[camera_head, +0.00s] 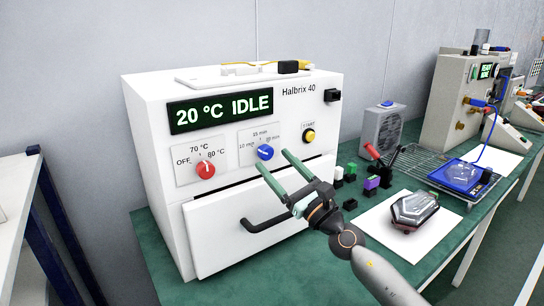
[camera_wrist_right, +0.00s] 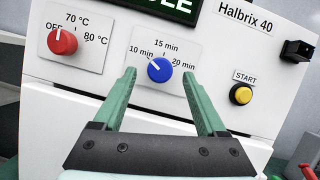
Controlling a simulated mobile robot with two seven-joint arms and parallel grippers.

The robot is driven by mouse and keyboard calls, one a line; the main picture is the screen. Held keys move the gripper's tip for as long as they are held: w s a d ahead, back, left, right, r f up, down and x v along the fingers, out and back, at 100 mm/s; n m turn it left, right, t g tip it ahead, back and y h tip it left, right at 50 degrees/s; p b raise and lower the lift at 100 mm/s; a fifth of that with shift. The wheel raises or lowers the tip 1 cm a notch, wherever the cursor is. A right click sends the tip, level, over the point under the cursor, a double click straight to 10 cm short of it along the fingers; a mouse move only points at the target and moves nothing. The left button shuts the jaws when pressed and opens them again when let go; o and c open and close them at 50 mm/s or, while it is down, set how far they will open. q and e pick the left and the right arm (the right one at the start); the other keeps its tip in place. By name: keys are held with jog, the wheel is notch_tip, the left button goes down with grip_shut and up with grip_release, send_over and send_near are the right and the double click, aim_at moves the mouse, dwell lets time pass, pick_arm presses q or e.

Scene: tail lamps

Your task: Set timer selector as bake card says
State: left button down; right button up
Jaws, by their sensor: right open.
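The timer selector is a blue knob (camera_head: 265,152) on the white oven (camera_head: 160,110), with labels 10 min, 15 min and 20 min around it. In the right wrist view the blue knob (camera_wrist_right: 159,69) has a white mark that points up and left, toward 10 min. My right gripper (camera_head: 275,161) is open in front of the panel. Its two green fingers show left and right of the knob in the wrist view, and no contact can be made out. I cannot make out a readable bake card. My left gripper is not in view.
The display (camera_head: 222,110) reads 20 °C IDLE. A red temperature knob (camera_head: 205,170) has its mark toward OFF. A yellow START button (camera_head: 309,136) is right of the timer. The drawer handle (camera_head: 262,222) sticks out below. A lamp (camera_head: 414,209) lies on a white sheet.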

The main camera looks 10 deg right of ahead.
jog(key=shift+x, duration=1.1)
jog(key=shift+c, duration=0.3)
grip_shut()
